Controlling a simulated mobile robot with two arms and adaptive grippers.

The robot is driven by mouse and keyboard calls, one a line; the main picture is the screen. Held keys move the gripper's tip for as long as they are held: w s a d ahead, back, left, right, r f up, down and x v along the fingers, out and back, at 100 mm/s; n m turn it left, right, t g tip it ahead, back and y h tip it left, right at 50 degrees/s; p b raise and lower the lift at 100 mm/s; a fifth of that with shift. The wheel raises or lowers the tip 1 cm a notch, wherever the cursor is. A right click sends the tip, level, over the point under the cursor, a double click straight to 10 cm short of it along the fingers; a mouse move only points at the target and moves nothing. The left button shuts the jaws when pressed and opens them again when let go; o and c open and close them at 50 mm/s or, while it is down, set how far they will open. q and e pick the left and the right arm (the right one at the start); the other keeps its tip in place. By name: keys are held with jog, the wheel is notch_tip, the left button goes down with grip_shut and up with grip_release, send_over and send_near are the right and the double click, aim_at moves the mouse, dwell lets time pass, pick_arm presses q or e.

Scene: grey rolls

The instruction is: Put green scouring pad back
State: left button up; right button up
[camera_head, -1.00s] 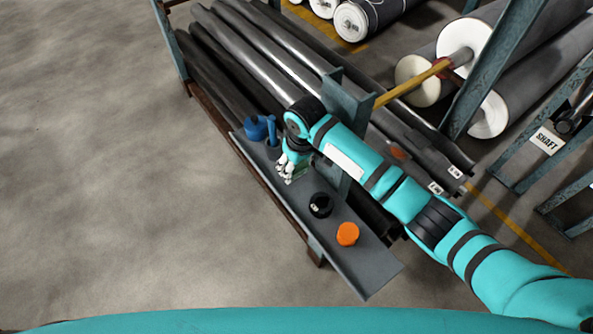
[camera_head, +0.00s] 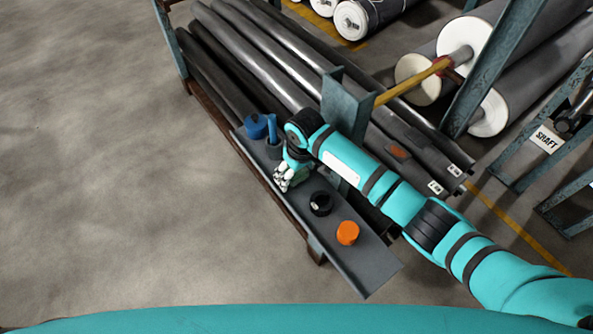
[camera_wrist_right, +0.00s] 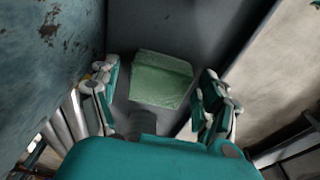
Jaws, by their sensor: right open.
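The green scouring pad (camera_wrist_right: 160,80) lies flat on the grey shelf (camera_wrist_right: 205,30) in the right wrist view. My right gripper (camera_wrist_right: 160,100) is open, with one finger on each side of the pad and gaps between the fingers and the pad. In the head view my right gripper (camera_head: 285,181) is low over the grey shelf (camera_head: 352,275), between the blue items and the black roll; the pad is mostly hidden there by the gripper. My left gripper is not in view.
A blue lidded item (camera_head: 256,127) and a dark cup with a blue handle (camera_head: 272,140) stand left of the gripper. A black tape roll (camera_head: 321,204) and an orange item (camera_head: 347,233) stand right. A blue-grey post (camera_head: 343,120) rises behind the shelf.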

aim_at(300, 176)
notch_tip(300, 176, up, 12)
jog(key=s+d, duration=0.1)
jog(key=shift+s, duration=0.2)
